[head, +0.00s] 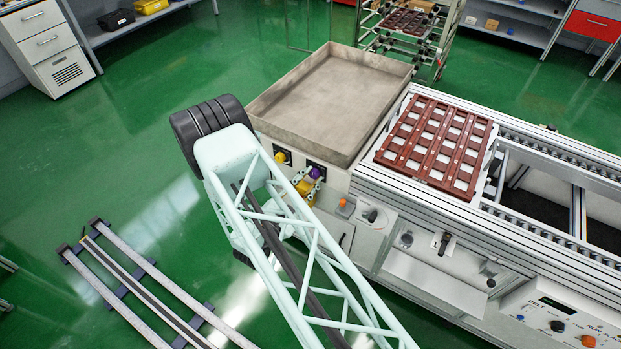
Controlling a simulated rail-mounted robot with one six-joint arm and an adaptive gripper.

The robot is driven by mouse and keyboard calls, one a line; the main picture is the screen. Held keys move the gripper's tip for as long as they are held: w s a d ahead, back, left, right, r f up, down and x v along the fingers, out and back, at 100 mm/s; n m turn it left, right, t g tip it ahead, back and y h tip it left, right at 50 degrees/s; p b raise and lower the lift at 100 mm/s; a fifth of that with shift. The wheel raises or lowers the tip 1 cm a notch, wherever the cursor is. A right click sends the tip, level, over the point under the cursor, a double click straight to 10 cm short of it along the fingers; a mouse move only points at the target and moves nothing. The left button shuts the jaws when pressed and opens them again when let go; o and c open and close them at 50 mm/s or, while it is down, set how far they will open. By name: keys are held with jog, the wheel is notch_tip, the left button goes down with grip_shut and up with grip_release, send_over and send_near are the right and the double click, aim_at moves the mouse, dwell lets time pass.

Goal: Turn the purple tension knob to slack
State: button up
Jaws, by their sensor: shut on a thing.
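The purple tension knob (316,173) sticks out from a dark plate on the front face of the machine, below the grey tray. My gripper (308,183), with yellow parts, is at the knob and shut on it. The gripper is small in the head view and partly hidden behind my pale truss arm link. The knob's pointer and any slack mark are too small to read.
A yellow knob (280,157) sits left of the purple one. An orange button (343,203) is to the right. A grey tray (268,108) stands above, beside a conveyor (545,143) carrying a brown pot tray (483,125).

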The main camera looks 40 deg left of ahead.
dwell(0.4)
jog(key=o, duration=0.8)
jog(key=shift+o, duration=0.2)
jog(key=shift+s, duration=0.1)
jog(key=s+d, duration=0.1)
jog(key=s, duration=1)
jog(key=shift+s, duration=0.4)
jog(key=shift+d, duration=0.1)
